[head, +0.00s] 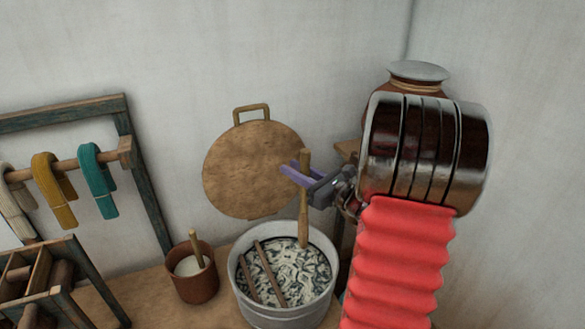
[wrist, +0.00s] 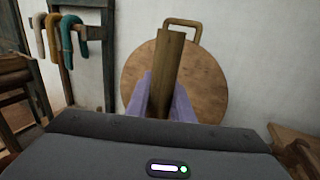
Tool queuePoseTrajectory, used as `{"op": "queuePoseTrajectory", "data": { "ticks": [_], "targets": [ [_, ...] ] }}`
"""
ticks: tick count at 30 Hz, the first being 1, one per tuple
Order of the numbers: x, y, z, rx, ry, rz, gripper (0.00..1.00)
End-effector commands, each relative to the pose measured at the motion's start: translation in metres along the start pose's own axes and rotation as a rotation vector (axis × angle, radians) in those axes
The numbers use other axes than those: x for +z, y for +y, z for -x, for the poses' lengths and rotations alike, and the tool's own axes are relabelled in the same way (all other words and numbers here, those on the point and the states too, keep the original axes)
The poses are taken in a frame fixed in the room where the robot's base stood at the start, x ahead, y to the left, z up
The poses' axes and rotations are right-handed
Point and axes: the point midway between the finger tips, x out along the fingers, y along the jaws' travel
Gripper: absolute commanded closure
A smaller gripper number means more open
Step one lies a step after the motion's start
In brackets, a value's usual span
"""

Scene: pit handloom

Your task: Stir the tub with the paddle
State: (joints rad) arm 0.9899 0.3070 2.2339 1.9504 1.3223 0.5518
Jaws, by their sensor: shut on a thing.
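The metal tub (head: 285,317) stands on the wooden surface in the head view and holds a dark and pale swirled mass. Two brown sticks (head: 269,270) lie in it or across it. The wooden paddle (head: 304,218) stands nearly upright over the tub's right half, its lower end at the contents; I cannot tell how deep it goes. My gripper (head: 299,174) has purple fingers shut on the paddle's upper part. In the wrist view the paddle (wrist: 167,75) rises between the fingers (wrist: 166,102). The tub is hidden there.
A round wooden lid (head: 250,170) leans on the wall behind the tub. A brown pot (head: 195,285) with a stick stands left of the tub. Yarn hanks (head: 97,180) hang on a rack at left. A capped jar (head: 418,72) stands at the back right behind my arm.

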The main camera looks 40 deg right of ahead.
Motion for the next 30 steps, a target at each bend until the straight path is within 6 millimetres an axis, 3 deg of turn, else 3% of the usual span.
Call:
{"op": "queuePoseTrajectory", "data": {
  "ticks": [30],
  "targets": [
    [-0.086, -0.001, 0.001, -0.003, 0.001, -0.003, 1.00]
  ]
}}
